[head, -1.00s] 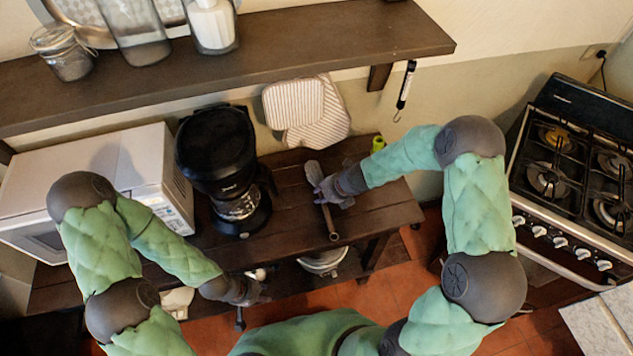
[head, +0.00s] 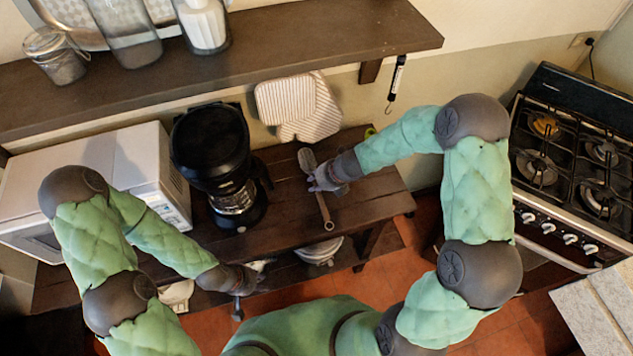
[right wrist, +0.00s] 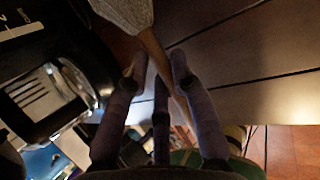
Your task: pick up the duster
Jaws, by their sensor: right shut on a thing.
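The duster has a grey head (head: 307,159) and a thin brown wooden handle (head: 325,212) with a ring-like end. It is over the dark wooden table, with its head toward the wall; I cannot tell whether it still touches the tabletop. My right gripper (head: 318,183) is shut on its handle just below the head. In the right wrist view, the fingers (right wrist: 160,72) close around the handle, and the duster's head (right wrist: 125,12) shows above them. My left gripper (head: 240,285) is low, near the table's front edge, away from the duster; its fingers are too small to read.
A black coffee maker (head: 212,150) stands left of the duster, beside a white microwave (head: 95,180). A wall shelf (head: 300,45) with jars overhangs the back. Striped mitts (head: 290,103) hang on the wall. A gas stove (head: 560,170) is at the right. The tabletop (head: 375,195) right of the duster is clear.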

